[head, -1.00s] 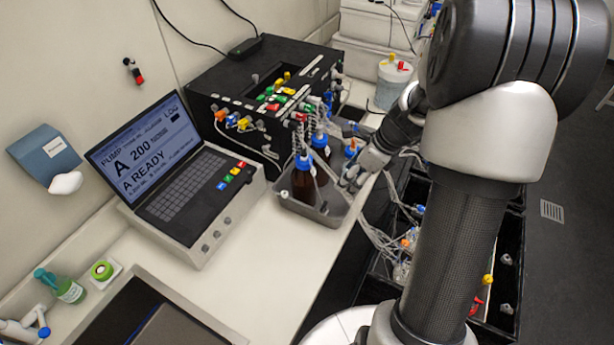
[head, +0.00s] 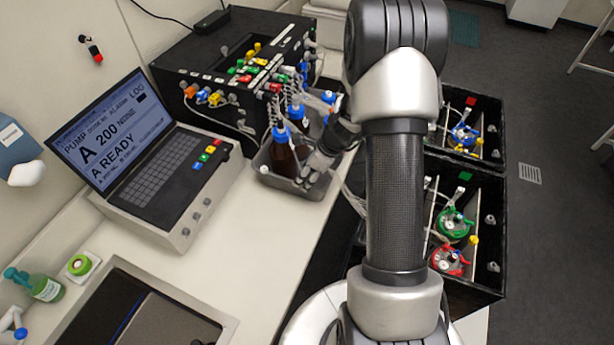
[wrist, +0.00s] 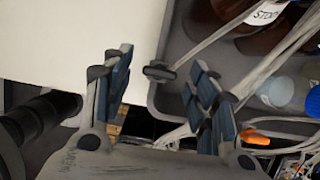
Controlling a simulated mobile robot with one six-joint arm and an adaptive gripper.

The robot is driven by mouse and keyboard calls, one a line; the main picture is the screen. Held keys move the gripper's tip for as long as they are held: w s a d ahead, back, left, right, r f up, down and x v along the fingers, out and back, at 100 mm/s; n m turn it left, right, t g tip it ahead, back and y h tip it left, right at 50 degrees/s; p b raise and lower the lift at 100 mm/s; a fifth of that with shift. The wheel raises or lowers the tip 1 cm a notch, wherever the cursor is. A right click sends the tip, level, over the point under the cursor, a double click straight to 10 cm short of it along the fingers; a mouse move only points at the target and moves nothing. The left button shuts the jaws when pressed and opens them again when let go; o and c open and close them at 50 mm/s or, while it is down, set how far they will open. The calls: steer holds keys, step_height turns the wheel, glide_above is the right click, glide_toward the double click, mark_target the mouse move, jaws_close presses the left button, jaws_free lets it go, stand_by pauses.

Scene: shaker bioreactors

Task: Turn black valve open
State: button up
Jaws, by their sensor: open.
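My gripper (wrist: 160,66) is open, with its two blue-padded fingers apart in the wrist view. A small dark grey, knob-like piece (wrist: 159,73) shows between the fingertips, at the edge of the grey tray (wrist: 168,38). It may be the black valve, but I cannot tell for sure, nor which way it is turned. No finger clearly touches it. In the head view my gripper (head: 318,160) is at the right side of the grey tray (head: 283,184), close to the brown bottles (head: 284,155). My arm partly hides that area.
A black box (head: 200,62) with coloured connectors stands behind the tray. A laptop-like pump console (head: 150,150) is to its left. Loose tubing runs over the tray beside the right finger. Black crates (head: 492,225) with coloured-capped vessels stand right of the bench.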

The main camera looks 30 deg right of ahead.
steer(key=shift+w+a+f, duration=0.1)
steer(key=shift+f, duration=0.2)
steer(key=shift+c, duration=0.3)
steer(key=c, duration=1)
